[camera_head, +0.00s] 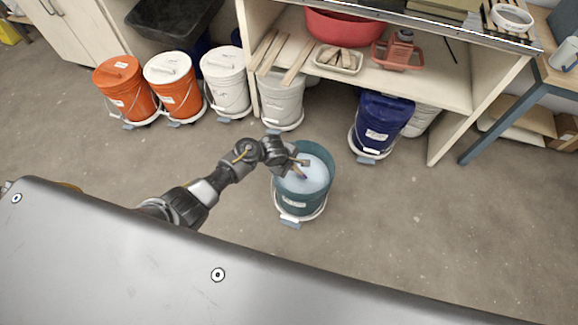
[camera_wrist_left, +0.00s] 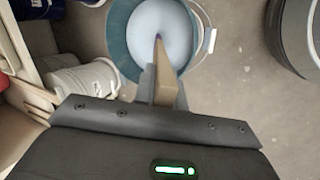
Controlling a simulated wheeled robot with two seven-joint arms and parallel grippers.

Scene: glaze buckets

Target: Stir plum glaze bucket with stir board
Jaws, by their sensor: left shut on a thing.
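An open teal bucket (camera_head: 290,198) stands on the floor in the head view, filled with pale bluish-white glaze (camera_head: 313,172). It also shows at the top of the left wrist view (camera_wrist_left: 119,45). My left gripper (camera_head: 296,164) is over the bucket and shut on a wooden stir board (camera_wrist_left: 167,83). The board points down into the bucket, and its visible lower end is purple. I cannot tell how deep the tip sits in the glaze. No plum-coloured glaze shows in the bucket. My right gripper is not in view.
Orange buckets (camera_head: 128,90) and white buckets (camera_head: 225,82) stand on wheeled bases at the back left. A dark blue bucket (camera_head: 380,125) stands right of the teal one, by a shelf unit (camera_head: 450,85) holding a red basin (camera_head: 345,27). The floor at right is clear.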

